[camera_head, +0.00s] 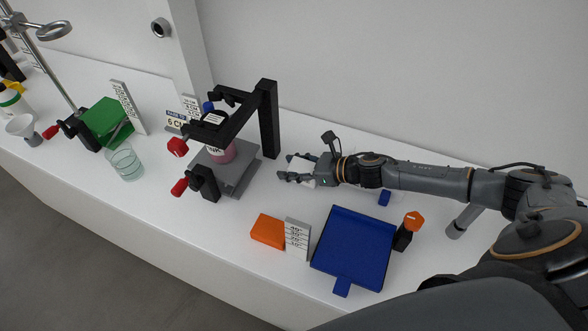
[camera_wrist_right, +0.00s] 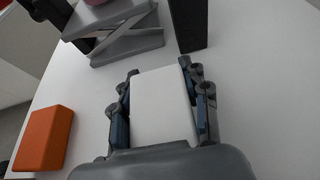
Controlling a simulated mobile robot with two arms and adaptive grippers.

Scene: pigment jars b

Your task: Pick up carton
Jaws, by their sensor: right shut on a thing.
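The carton (camera_wrist_right: 160,105) is a plain white box. In the right wrist view it lies between the two fingers of my right gripper (camera_wrist_right: 163,112), with a finger against each long side. In the head view my right gripper (camera_head: 298,178) comes from the right, and the white carton (camera_head: 302,171) shows partly between its fingers, just right of the black frame. The gripper is shut on the carton. I cannot tell whether the carton is clear of the table. My left gripper does not show in either view.
A black frame (camera_head: 267,120) and a grey lifting stand (camera_head: 233,170) with a pink jar (camera_head: 222,154) stand left of the carton. An orange block (camera_head: 268,231), a scale card (camera_head: 297,239) and a blue tray (camera_head: 352,243) lie nearer the front. The table between them is clear.

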